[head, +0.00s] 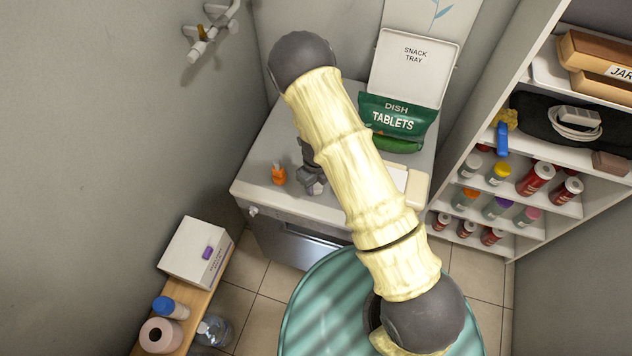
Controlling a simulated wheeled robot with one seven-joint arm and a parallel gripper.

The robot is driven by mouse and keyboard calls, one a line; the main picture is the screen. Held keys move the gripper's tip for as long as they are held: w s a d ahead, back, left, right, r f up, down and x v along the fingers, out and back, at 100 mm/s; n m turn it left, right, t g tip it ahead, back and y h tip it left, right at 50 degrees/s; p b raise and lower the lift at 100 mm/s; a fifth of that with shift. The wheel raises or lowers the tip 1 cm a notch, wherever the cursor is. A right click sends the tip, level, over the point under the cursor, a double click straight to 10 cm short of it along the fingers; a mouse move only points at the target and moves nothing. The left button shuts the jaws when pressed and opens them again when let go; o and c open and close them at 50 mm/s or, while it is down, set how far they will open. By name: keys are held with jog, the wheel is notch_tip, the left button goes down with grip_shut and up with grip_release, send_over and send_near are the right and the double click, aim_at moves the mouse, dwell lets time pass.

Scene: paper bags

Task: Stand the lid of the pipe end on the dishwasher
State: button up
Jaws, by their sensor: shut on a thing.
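The dishwasher (320,243) is a white-topped appliance with a steel front, standing against the back wall in the head view. My gripper (314,182) is dark grey, low over the dishwasher top near its front edge, and partly covered by my own arm. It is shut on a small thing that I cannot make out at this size. I cannot pick out the lid of the pipe end for certain. A pipe end (221,17) with a brass-coloured part sticks out of the left wall. A small orange object (278,173) stands on the dishwasher, left of my gripper.
A green dish tablets bag (398,116) and a white snack tray (413,68) stand at the back of the dishwasher. Shelves of jars (535,179) are at the right. A white box (195,249) is on the left bench.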

jog(key=shift+f, duration=0.1)
jog(key=o, duration=1.2)
jog(key=shift+c, duration=0.2)
notch_tip(320, 180, up, 5)
jog(key=p, duration=0.4)
jog(key=shift+p, duration=0.3)
notch_tip(320, 180, up, 17)
jog(key=b, duration=0.1)
jog(key=shift+r, duration=0.2)
